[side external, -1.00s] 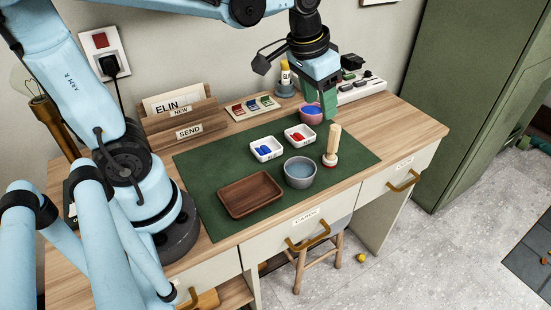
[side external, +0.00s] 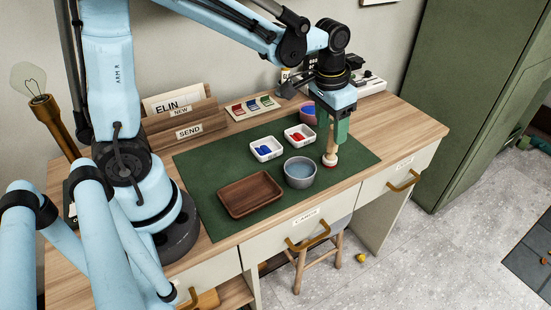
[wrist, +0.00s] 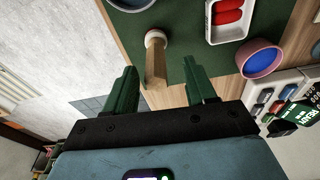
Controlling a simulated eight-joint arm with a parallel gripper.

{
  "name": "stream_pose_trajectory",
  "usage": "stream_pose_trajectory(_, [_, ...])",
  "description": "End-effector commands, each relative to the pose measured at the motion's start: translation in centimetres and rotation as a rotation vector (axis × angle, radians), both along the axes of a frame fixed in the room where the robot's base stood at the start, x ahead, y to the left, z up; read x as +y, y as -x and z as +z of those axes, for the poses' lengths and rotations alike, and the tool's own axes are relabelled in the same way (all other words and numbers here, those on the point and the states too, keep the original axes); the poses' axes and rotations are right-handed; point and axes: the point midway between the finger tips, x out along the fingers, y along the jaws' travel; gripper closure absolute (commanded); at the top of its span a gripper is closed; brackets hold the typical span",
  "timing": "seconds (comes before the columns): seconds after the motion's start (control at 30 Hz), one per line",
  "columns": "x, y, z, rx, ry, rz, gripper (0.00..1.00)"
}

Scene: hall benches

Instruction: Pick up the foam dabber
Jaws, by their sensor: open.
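The foam dabber (side external: 329,160) stands upright on the green mat (side external: 217,163), with a pale wooden handle and a round white foam end with a red edge at the bottom. In the wrist view the dabber (wrist: 155,62) shows between the two green fingers, nearer the left one. My gripper (side external: 332,135) is open over the dabber's handle, its green fingers pointing down. They hide much of the handle in the side view. In the wrist view my gripper (wrist: 163,80) is empty, and I cannot tell whether a finger touches the handle.
A grey bowl (side external: 299,178) stands close left of the dabber. White dishes hold red (side external: 300,134) and blue (side external: 266,149) pieces. A pink bowl (side external: 308,118) is behind the gripper. A brown tray (side external: 224,204) lies front left. The mat's right end is clear.

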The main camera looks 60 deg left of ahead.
Motion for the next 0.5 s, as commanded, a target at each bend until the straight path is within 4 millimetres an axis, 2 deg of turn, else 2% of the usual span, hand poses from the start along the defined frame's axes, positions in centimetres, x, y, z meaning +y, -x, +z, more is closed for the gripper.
stream_pose_trajectory(0.5, [-0.6, -1.0, -4.9, -0.001, -0.001, 0.001, 0.44])
